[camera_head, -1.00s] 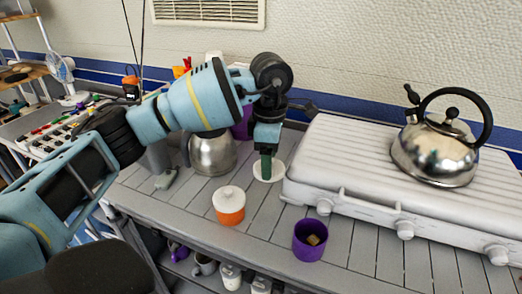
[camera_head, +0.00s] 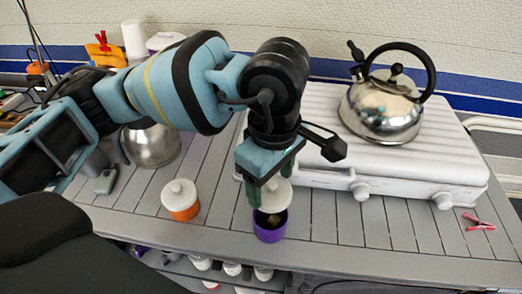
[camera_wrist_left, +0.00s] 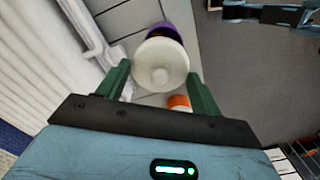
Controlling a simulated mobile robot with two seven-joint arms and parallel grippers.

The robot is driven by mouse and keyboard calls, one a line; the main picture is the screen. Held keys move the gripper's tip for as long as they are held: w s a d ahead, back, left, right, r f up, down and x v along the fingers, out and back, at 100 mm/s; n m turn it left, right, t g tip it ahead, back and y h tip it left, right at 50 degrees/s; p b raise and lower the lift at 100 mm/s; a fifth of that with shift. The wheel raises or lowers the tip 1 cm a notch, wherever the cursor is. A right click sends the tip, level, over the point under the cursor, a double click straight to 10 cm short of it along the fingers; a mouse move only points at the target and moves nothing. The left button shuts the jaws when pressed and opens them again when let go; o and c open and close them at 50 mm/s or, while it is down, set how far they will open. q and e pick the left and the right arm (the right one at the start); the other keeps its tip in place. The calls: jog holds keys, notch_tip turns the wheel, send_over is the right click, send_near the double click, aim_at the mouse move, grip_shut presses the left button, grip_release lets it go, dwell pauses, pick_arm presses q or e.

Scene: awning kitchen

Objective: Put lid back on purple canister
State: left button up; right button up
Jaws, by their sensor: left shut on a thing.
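The purple canister (camera_head: 269,232) stands upright and uncovered near the worktop's front edge, with something small and brownish inside. My left gripper (camera_head: 272,186) is above and slightly behind it, shut on the round white lid (camera_head: 277,195). The lid is just above the canister's rear rim; from this angle I cannot tell whether they touch. In the left wrist view the lid (camera_wrist_left: 160,66), knob facing the camera, sits between the green fingertips (camera_wrist_left: 157,75) and covers much of the purple canister (camera_wrist_left: 164,30).
A white-lidded orange canister (camera_head: 181,200) stands left of the purple one. A white stove (camera_head: 400,172) with a steel kettle (camera_head: 382,108) is behind to the right. A steel pot (camera_head: 152,145) is behind my left arm. A red clip-like item (camera_head: 478,222) lies at far right.

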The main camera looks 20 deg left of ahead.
aim_at(272, 193)
pick_arm(q)
jog(key=shift+s+d, duration=0.15)
jog(key=shift+s, duration=0.2)
jog(key=shift+f, duration=0.35)
jog(key=shift+f+b, duration=0.85)
jog(key=shift+f, duration=0.4)
notch_tip(272, 193, down, 2)
jog(key=shift+f+b, duration=0.1)
jog(key=shift+b, duration=0.6)
jog(key=shift+f+b, duration=0.3)
jog(key=shift+f, duration=0.2)
pick_arm(e)
jog(key=f, duration=0.3)
jog(key=shift+s+d+f, duration=0.1)
jog(key=shift+s+f, duration=0.15)
jog(key=shift+s, duration=0.05)
jog(key=shift+r, duration=0.1)
jog(key=shift+s+f+g, duration=0.3)
jog(key=shift+s, duration=0.1)
